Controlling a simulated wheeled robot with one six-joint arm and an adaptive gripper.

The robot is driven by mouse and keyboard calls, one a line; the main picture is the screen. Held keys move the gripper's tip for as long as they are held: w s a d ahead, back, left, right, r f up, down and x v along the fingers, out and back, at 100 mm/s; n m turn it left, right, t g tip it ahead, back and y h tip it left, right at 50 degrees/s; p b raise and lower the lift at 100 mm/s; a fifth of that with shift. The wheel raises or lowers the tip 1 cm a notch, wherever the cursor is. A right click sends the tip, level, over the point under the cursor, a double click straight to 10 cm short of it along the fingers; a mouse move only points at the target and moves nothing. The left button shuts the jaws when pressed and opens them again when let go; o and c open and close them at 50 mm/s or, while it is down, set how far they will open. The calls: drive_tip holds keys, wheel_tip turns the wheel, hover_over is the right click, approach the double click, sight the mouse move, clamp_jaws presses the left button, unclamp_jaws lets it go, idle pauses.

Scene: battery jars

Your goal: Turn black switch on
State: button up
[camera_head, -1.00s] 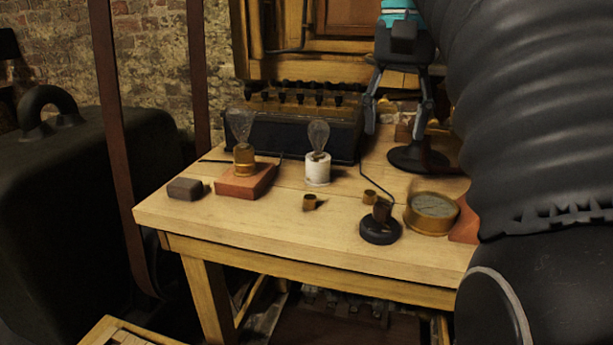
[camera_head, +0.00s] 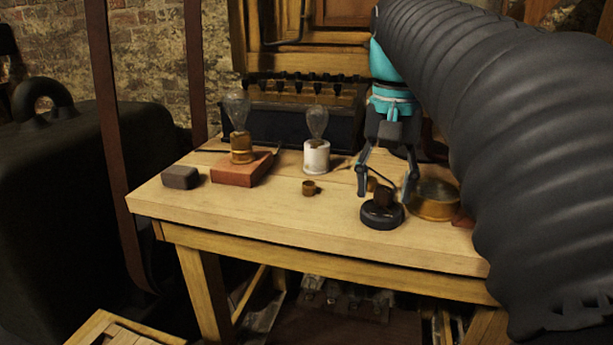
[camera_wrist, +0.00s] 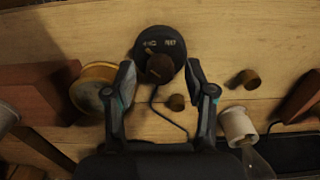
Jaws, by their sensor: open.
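The black switch (camera_head: 382,212) is a round black base with a dark brown knob on top, near the front right of the wooden table. It also shows in the wrist view (camera_wrist: 172,42), with pale lettering on its face and the knob (camera_wrist: 159,68) at its near side. A wire runs from it. My gripper (camera_head: 383,192) is open and points down over the switch. In the wrist view my gripper's fingertips (camera_wrist: 160,74) lie on either side of the knob, with space between each finger and the knob. I cannot tell the exact height of the tips.
A brass round gauge (camera_head: 434,199) stands close to the right of the switch. A small brass cup (camera_head: 310,188), a bulb in a white holder (camera_head: 317,156), a bulb on a red block (camera_head: 238,172) and a dark block (camera_head: 181,177) stand to the left. The front left tabletop is clear.

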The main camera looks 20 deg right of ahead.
drive_tip(key=shift+f, duration=0.15)
clamp_jaws()
